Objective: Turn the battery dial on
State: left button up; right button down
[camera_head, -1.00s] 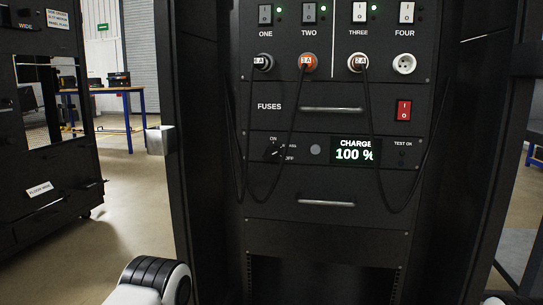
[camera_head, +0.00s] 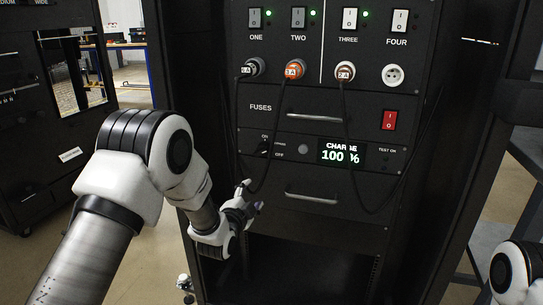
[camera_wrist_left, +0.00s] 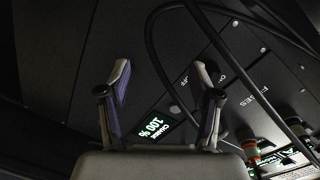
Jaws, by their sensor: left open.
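The battery dial (camera_head: 265,147) is a small black knob on the rack's dark battery panel, with ON printed above it and OFF at its lower right. Its exact setting is too small to tell. The charge display (camera_head: 341,152) to its right reads 100 %, and it also shows between the fingers in the left wrist view (camera_wrist_left: 154,127). My left gripper (camera_head: 251,196) is open and empty, in front of the rack, below and slightly left of the dial in the head view. In the left wrist view its fingers (camera_wrist_left: 165,78) are spread apart before the panel.
Black cables hang in loops from the plugs (camera_head: 291,71) above the dial and pass close to it. A drawer handle (camera_head: 311,197) sits below the display. A red switch (camera_head: 389,120) is at the right. The rack's side frames flank the panel.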

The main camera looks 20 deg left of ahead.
pick_arm(q)
jog(key=t+p, duration=0.1)
jog(key=p, duration=0.1)
send_near(259, 154)
jog(key=w, duration=0.3)
jog(key=w+b, duration=0.2)
jog(key=w, duration=0.6)
jog(key=shift+w+d, duration=0.1)
jog(key=shift+d, duration=0.05)
jog(key=c, duration=1.1)
pick_arm(e)
notch_tip(259, 154, up, 2)
jog(key=shift+r, duration=0.1)
